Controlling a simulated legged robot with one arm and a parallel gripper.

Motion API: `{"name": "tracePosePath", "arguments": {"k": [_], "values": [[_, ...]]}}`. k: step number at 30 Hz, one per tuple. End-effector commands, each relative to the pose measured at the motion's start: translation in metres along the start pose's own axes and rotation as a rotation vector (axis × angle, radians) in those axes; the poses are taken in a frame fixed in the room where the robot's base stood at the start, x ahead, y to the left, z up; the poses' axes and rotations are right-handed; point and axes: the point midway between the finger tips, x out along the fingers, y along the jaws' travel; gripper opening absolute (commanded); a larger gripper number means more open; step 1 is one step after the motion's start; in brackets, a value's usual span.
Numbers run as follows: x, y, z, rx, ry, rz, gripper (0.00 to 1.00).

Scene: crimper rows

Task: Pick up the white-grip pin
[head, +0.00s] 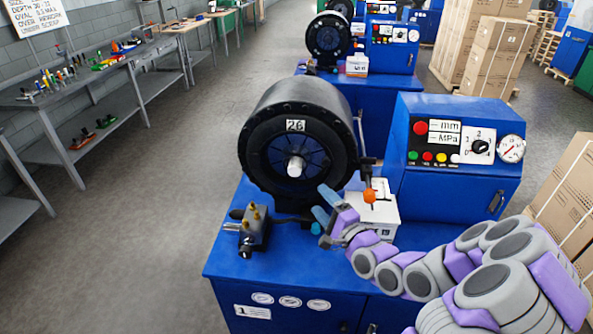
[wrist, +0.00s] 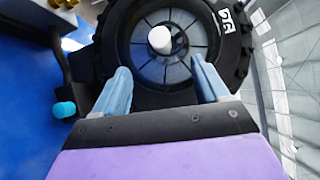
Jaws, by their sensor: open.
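The white-grip pin (head: 295,166) sits at the centre of the round black crimper head (head: 283,105) marked 26, with its white end facing out. In the wrist view the white grip (wrist: 160,40) shows ahead of the fingers, a little beyond the gap between their tips. My gripper (head: 324,205) is open and empty, just below and to the right of the pin in the head view. In the wrist view the two blue fingers of my gripper (wrist: 160,70) are spread apart and do not touch the pin.
A cyan knob (wrist: 64,109) is close by on the left in the wrist view. A brass-fitted valve block (head: 254,232) stands on the blue cabinet top. More crimpers (head: 328,38) stand behind.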

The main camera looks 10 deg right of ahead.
Motion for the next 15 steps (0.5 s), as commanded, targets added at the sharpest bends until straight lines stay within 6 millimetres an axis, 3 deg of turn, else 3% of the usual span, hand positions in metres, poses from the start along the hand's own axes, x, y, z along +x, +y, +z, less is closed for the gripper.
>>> {"name": "tracePosePath", "arguments": {"k": [5, 15], "values": [[0.003, 0.002, -0.001, -0.015, 0.005, -0.004, 0.74], [0.043, -0.001, -0.001, -0.012, 0.005, -0.006, 0.74]]}}
